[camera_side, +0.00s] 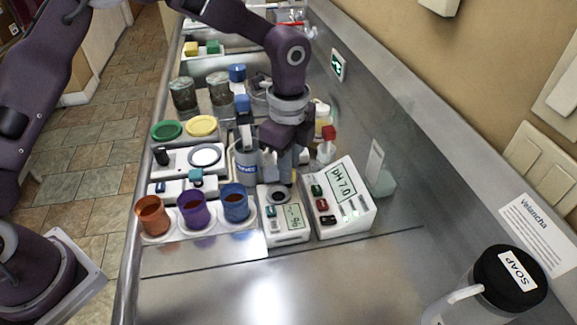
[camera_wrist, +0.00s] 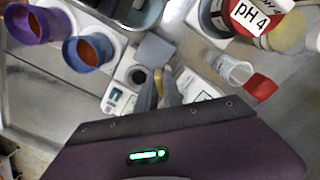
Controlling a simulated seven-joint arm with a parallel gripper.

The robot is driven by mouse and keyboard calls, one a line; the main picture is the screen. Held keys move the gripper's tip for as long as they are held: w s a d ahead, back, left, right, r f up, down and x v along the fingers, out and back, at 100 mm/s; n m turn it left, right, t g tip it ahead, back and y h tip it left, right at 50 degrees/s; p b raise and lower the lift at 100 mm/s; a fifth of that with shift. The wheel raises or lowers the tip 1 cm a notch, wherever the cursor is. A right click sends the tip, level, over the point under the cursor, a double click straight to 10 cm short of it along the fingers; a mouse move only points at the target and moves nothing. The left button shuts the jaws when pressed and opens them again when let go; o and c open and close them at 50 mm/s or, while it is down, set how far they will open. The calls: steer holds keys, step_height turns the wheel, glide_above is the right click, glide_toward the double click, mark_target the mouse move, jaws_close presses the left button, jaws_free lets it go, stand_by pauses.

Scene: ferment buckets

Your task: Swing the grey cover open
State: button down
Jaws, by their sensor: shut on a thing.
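The grey cover (camera_wrist: 155,48) is a square flap in the wrist view, just beyond my fingertips. It belongs to a small white meter (camera_side: 286,222) with a green display; the meter also shows in the wrist view (camera_wrist: 118,100). The meter's round dark well (camera_wrist: 138,77) shows uncovered beside my fingers. My gripper (camera_side: 278,172) points down over the back of the meter, and its fingers (camera_wrist: 160,82) are close together at the cover's edge. In the side view my fingers largely hide the cover, so its exact tilt is hard to tell.
A pH meter (camera_side: 340,200) stands close on the right. Orange (camera_side: 152,216), purple (camera_side: 194,208) and blue (camera_side: 236,203) cups stand on the left. Bottles, including one marked pH 4 (camera_wrist: 250,15), are nearby. The steel counter in front (camera_side: 270,280) is clear, with a soap bottle (camera_side: 508,280) at right.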

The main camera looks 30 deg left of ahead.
steer(key=c, duration=1.5)
jaws_free()
step_height(320, 180, up, 7)
steer(key=shift+r, duration=0.1)
steer(key=s+a+r+n+t, duration=0.3)
steer(key=s+a+r+n, duration=0.45)
steer(key=s+r, duration=0.3)
steer(key=s+a+n+t, duration=0.1)
steer(key=s+a+n, duration=0.2)
steer(key=s+n, duration=0.2)
steer(key=s+a+n+t, duration=0.1)
steer(key=s+a+n, duration=0.3)
steer(key=s, duration=0.7)
steer(key=shift+s+f+n+t, duration=0.2)
steer(key=shift+n+t, duration=0.1)
steer(key=shift+n, duration=0.45)
